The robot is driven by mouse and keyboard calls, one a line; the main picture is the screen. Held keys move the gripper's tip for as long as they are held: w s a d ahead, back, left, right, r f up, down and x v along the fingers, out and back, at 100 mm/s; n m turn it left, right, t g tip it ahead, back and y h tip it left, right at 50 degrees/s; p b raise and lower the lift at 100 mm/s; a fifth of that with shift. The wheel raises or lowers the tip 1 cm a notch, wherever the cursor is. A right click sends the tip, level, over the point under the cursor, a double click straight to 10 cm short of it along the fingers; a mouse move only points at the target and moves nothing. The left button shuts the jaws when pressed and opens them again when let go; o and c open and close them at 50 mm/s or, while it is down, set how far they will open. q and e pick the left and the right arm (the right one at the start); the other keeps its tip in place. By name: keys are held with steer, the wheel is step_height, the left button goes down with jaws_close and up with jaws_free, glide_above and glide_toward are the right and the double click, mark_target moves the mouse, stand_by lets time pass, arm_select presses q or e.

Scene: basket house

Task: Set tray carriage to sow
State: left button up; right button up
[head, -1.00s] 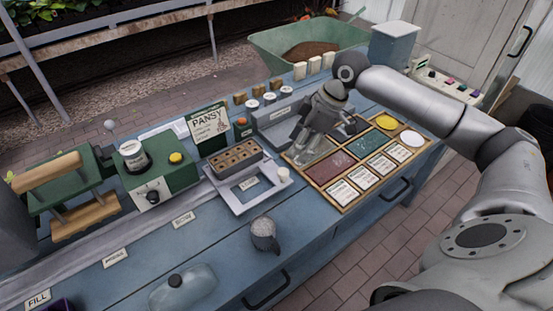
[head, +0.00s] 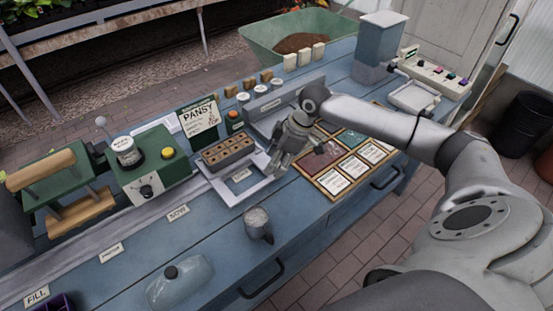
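The pale tray carriage (head: 212,177) stands on the blue bench in the head view, with a brown seed tray (head: 228,152) of several cells on it. The SOW label (head: 178,213) is on the bench front, to the left of the carriage. My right gripper (head: 278,167) points down at the carriage's right end. It covers the place where the white knob was seen earlier. I cannot tell whether it touches the knob or how far its fingers are open. My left gripper is not in view.
A grey mug (head: 257,225) and a glass-like dome (head: 179,282) stand in front of the carriage. A green machine (head: 150,180) with dials is to the left, beside a PANSY sign (head: 199,116). A wooden-framed card tray (head: 325,190) lies to the right. The FILL label (head: 37,297) is far left.

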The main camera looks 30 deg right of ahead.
steer(key=c, duration=0.7)
jaws_close()
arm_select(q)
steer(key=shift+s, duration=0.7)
arm_select(e)
steer(key=shift+a+r, duration=0.1)
steer(key=shift+a, duration=0.05)
